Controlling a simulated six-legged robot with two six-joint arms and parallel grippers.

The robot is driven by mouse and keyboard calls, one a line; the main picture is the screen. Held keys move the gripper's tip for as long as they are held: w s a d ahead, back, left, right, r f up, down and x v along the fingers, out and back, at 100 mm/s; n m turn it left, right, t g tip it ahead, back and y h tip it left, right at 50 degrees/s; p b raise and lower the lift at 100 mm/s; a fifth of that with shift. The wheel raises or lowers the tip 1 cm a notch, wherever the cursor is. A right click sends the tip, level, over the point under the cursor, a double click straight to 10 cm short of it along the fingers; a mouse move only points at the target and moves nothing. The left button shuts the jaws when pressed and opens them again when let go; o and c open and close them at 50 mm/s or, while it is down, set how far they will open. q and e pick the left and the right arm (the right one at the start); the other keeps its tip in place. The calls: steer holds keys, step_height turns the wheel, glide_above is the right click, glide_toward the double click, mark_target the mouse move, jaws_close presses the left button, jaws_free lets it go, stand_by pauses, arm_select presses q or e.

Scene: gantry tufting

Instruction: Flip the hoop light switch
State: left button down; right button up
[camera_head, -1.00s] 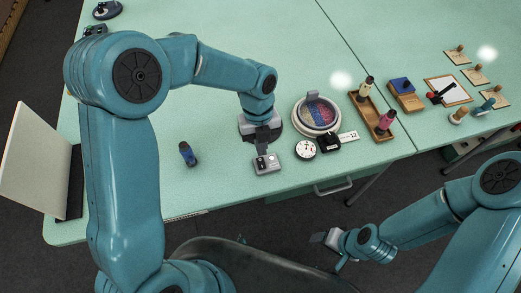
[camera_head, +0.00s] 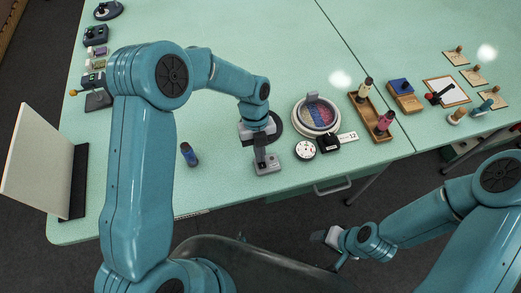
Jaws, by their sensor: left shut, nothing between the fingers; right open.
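A small grey switch box (camera_head: 269,170) sits near the front edge of the mint table, in front of the round hoop (camera_head: 297,113) with its red and blue fabric. My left gripper (camera_head: 260,161) is shut and empty, pointing down over the box's upper left part. Its fingertips hide part of the box top, including the rocker. I cannot tell whether they touch it or how the rocker stands. My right gripper (camera_head: 324,237) is open and empty, low in front of the table edge.
A white dial (camera_head: 305,150) and a black device (camera_head: 330,142) stand close right of the box. A dark blue bottle (camera_head: 188,154) stands to the left. A wooden tray (camera_head: 367,113) with spools lies farther right. The table between bottle and box is clear.

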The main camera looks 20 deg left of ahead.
arm_select(q)
steer(key=shift+w, duration=0.1)
steer(key=shift+s+d+r, duration=0.1)
steer(key=shift+s+d, duration=0.05)
steer(key=shift+s, duration=0.1)
steer(key=shift+s+d, duration=0.2)
steer(key=shift+s, duration=0.1)
steer(key=shift+s+d+r, duration=0.15)
steer(key=shift+s, duration=0.05)
steer(key=shift+w+r, duration=0.1)
